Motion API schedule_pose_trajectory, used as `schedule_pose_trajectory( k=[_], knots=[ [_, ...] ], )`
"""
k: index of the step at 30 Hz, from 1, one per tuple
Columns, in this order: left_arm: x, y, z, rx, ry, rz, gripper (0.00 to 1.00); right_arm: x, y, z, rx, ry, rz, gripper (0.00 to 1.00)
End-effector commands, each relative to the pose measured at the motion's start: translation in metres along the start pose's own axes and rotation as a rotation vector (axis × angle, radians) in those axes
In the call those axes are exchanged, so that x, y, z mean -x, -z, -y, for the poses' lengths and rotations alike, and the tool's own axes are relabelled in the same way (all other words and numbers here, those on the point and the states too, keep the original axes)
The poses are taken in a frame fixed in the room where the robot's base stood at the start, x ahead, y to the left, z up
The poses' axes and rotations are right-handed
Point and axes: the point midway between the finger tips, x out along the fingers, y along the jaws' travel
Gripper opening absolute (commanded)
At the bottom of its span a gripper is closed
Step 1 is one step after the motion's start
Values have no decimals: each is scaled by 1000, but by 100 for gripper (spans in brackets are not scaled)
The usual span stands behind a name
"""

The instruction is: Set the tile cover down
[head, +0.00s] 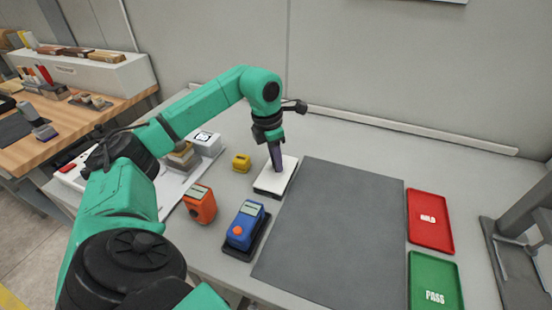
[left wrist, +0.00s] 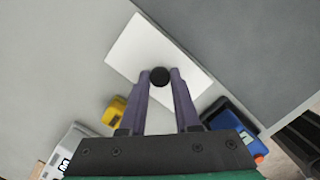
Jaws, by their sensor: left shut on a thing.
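The plate lies just left of the grey mat (head: 335,230). A dark edge shows beneath its near side. I cannot tell whether the plate rests on the table or hangs slightly above it. My right gripper is not in view.
A small yellow block (head: 241,163), an orange device (head: 200,204) and a blue device (head: 245,226) on a dark base stand close by. A red tray (head: 430,238) and a green PASS tray (head: 434,275) lie right of the mat. The mat is clear.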

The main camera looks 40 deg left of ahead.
Motion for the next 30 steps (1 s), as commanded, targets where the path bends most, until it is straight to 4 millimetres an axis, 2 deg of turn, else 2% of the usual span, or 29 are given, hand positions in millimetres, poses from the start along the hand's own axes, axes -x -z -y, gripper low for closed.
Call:
schedule_pose_trajectory(
  k=[5,6,8,17,21,22,25,30],
  knots=[
    [-6,1,0,0,0,0,0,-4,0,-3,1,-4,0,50],
    [-6,1,0,0,0,0,38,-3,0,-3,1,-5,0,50],
    [-6,1,0,0,0,0,61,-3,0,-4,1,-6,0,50],
    [-5,1,0,0,0,0,61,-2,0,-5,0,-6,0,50],
    [8,-1,0,0,-1,1,61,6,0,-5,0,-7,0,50],
    [11,-2,0,0,-2,4,61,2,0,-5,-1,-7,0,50],
    [34,-2,0,0,-3,6,61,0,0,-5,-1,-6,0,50],
    [86,-2,0,-1,-1,7,61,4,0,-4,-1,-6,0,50]
  ],
)
